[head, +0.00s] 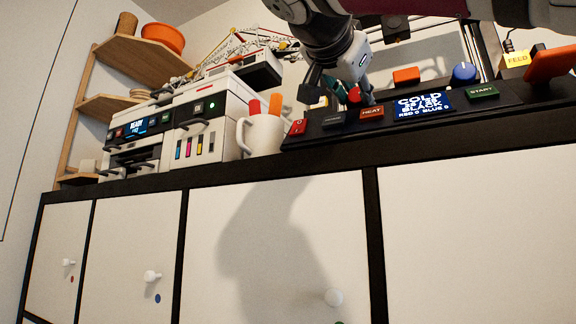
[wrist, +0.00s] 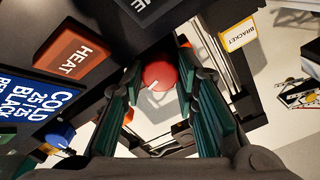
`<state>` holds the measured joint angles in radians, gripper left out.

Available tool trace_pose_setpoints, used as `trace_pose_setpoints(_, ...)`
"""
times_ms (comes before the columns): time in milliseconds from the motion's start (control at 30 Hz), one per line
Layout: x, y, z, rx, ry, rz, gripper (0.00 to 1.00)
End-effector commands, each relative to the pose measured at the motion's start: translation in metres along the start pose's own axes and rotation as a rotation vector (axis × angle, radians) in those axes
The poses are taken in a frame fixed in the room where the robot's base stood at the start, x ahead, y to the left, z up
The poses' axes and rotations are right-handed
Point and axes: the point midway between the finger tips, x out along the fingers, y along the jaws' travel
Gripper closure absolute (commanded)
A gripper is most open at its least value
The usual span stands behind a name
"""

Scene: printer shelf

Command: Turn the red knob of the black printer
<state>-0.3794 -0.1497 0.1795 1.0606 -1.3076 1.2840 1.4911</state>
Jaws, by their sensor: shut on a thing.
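The black printer's panel (head: 330,131) runs along the top of the cabinet at the right in the head view. Its red knob (wrist: 158,75) sits between the tips of my gripper (wrist: 158,82) in the wrist view, with a pale pointer line on its face. My gripper (head: 343,97) is shut on the knob, with green-padded fingers on both sides of it. In the head view only a bit of the red knob (head: 354,95) shows past the fingers. The screen (head: 424,104) reads COLD, 25/25, BLACK, RED 0, BLUE 0.
A HEAT button (head: 371,113), a START button (head: 482,92) and a blue knob (head: 464,73) are on the same panel. A white mug (head: 262,136) with markers stands left of it, beside a white printer (head: 212,122). White cabinet doors fill the front below.

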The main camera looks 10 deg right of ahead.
Motion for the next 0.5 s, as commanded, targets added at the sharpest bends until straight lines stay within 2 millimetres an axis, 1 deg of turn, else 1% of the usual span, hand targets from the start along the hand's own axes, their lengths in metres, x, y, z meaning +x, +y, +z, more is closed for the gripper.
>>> trace_pose_setpoints(300,-0.0001,0.0001,-0.0001,0.0,0.0,0.0,1.0)
trace_pose_setpoints(333,-0.0001,0.0,-0.0001,0.0,0.0,0.0,0.66)
trace_pose_setpoints(400,-0.0001,0.0001,-0.0001,0.0,0.0,0.0,0.53)
trace_pose_setpoints(500,0.0,0.0003,0.0001,0.0,0.0,0.001,0.53)
